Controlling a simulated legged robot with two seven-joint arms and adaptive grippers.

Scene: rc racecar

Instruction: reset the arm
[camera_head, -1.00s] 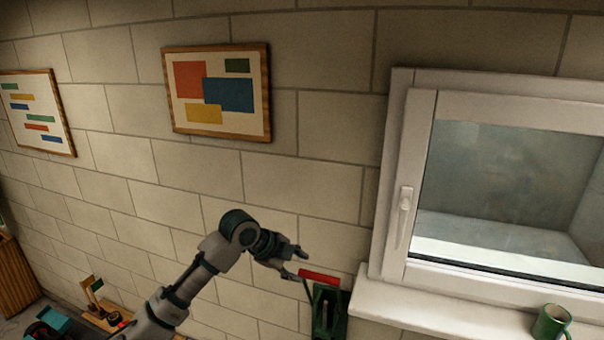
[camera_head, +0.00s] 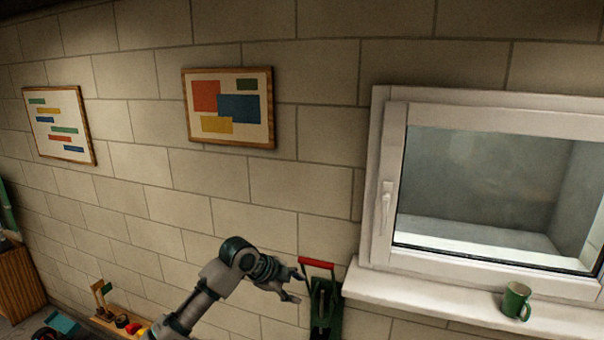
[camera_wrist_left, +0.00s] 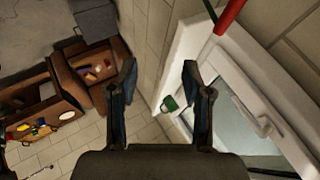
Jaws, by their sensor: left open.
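My left arm comes in from the bottom of the head view, bent at a dark joint. My left gripper (camera_head: 294,286) is open, with its fingers pointing right, close to a dark green device with a red handle (camera_head: 316,263). I cannot tell whether a finger touches it. In the left wrist view the two fingers (camera_wrist_left: 158,80) stand well apart with nothing between them. Part of a red bar (camera_wrist_left: 230,14) shows at the top there. My right gripper is not in view.
A white-framed window (camera_head: 383,180) has a sill (camera_head: 420,301) with a green mug (camera_head: 515,300). Two framed pictures (camera_head: 228,140) hang on the block wall. A low wooden shelf with small items (camera_head: 121,322) is at the lower left. Brown boxes (camera_wrist_left: 49,108) show in the wrist view.

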